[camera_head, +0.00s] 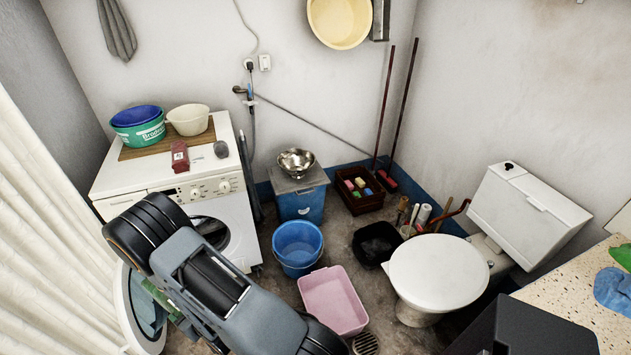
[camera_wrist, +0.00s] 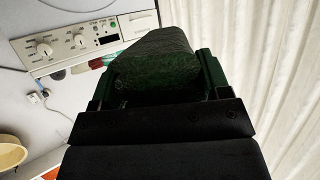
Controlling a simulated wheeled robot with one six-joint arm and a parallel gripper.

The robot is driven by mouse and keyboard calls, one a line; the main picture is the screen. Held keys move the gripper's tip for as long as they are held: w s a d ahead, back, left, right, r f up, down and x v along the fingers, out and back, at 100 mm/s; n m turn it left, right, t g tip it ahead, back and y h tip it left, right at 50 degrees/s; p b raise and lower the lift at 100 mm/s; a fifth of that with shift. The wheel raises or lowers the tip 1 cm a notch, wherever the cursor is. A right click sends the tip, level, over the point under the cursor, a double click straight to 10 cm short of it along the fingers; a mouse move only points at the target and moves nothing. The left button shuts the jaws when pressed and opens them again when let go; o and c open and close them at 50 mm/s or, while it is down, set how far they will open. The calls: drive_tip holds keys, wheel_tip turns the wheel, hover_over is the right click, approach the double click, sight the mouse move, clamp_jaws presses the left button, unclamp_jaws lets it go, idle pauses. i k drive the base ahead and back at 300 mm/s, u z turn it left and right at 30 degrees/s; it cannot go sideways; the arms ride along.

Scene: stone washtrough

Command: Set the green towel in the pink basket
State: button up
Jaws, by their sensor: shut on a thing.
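My gripper (camera_wrist: 158,78) is shut on a dark green, cloth-textured thing (camera_wrist: 152,72), which looks like the green towel; its upper part is in shadow. In the head view my arm reaches down at the lower left, and my gripper is mostly hidden behind it, near the open washing machine door. The pink basket (camera_head: 333,302) stands on the floor at the lower middle, right of my arm, and looks empty. Another green cloth (camera_head: 622,256) lies at the right edge on the speckled counter.
The washing machine (camera_head: 160,185) has its round door (camera_head: 147,305) open beside my arm. A blue bucket (camera_head: 297,243) stands just behind the pink basket. A black bin (camera_head: 376,241) and the toilet (camera_head: 438,272) stand to its right. A white curtain (camera_head: 45,235) hangs at left.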

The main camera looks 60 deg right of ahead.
sight(333, 314)
drive_tip(key=z, duration=0.75)
drive_tip(key=k, duration=1.55)
drive_tip(key=z, duration=0.5)
